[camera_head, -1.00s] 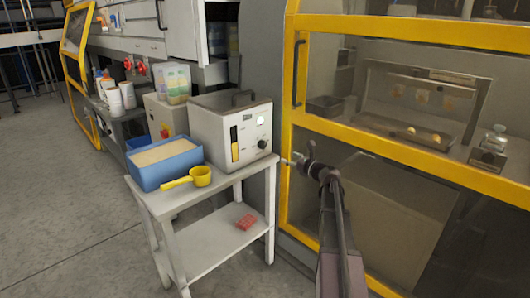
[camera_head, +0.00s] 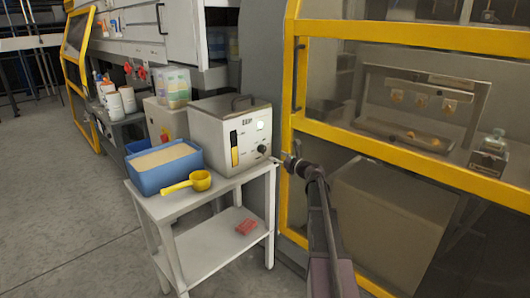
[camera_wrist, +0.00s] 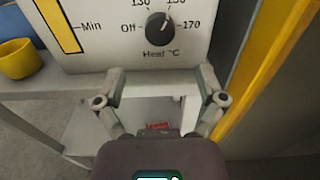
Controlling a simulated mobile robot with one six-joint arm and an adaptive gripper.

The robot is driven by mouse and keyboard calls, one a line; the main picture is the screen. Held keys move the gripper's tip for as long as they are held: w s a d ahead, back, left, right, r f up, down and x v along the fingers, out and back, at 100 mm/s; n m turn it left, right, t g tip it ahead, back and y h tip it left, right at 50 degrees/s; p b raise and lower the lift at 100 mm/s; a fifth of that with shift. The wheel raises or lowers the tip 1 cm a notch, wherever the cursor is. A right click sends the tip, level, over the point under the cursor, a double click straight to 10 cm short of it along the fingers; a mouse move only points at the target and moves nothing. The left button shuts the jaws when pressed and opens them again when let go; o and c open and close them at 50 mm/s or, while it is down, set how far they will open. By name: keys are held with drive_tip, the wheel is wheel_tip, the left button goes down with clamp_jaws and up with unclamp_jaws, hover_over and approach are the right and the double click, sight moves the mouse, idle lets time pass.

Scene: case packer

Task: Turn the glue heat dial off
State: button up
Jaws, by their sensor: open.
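The glue heat dial (camera_wrist: 159,28) is a black round knob on the white front panel of the glue unit (camera_head: 222,135). In the wrist view its marks read Off at left, 170 at right and "Heat °C" below. Its pale pointer line is tilted toward the upper right. The dial also shows small in the head view (camera_head: 262,149). My gripper (camera_wrist: 163,75) is open and empty, its fingertips just below the dial and apart from it. In the head view my gripper (camera_head: 283,158) is right of the unit.
The unit stands on a white two-shelf cart (camera_head: 225,185) with a blue bin (camera_head: 165,178) of pellets and a yellow scoop (camera_head: 190,182). A red item (camera_head: 245,227) lies on the lower shelf. A yellow-framed machine door (camera_head: 400,155) stands close on the right.

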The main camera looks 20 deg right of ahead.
sight(264, 150)
drive_tip(key=x, duration=0.7)
drive_tip(key=shift+w, duration=0.2)
drive_tip(key=c, duration=1.1)
